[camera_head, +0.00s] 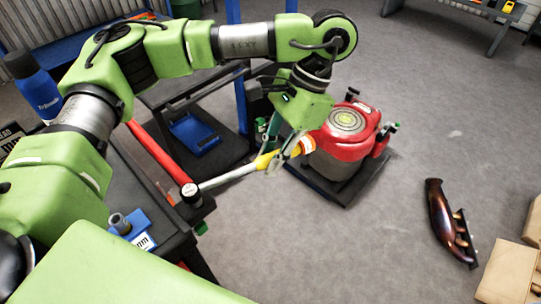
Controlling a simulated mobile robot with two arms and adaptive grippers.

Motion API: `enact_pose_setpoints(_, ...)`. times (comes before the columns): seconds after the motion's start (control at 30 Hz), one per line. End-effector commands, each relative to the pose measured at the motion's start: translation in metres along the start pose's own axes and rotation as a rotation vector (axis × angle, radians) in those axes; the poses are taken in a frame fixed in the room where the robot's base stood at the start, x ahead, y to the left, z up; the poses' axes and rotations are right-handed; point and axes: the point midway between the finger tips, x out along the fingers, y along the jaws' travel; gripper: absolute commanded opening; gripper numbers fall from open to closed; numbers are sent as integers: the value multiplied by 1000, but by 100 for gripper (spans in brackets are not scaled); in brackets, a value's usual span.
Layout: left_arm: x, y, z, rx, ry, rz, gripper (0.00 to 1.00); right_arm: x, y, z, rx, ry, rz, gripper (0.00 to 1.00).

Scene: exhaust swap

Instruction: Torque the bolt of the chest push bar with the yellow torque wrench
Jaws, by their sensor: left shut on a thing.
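The yellow torque wrench (264,161) is held in the air by my left gripper (275,165), which is shut on its yellow grip. The head is at the near end of a red bar (154,155), which looks like the chest push bar, along the edge of the dark chest. The head covers that spot, so the bolt is hidden and I cannot tell whether they touch. My right gripper is not in view.
A blue socket holder (138,236) sits on the chest top. A red and grey tank (345,135) stands on a dark base just behind my left gripper. A brown exhaust manifold (446,220) lies on the floor near cardboard boxes (510,270). The middle floor is clear.

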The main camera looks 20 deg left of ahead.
Motion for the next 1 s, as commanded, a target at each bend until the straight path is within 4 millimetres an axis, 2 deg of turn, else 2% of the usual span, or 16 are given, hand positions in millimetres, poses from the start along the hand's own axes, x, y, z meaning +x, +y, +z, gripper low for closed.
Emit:
enact_pose_setpoints(0.23,-1,3,1,16,0,-7,0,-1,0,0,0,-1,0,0)
enact_pose_setpoints(0.63,0,33,4,186,0,-83,0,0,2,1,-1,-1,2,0)
enact_pose_setpoints(1.0,1,36,4,200,0,-88,0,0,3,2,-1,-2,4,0)
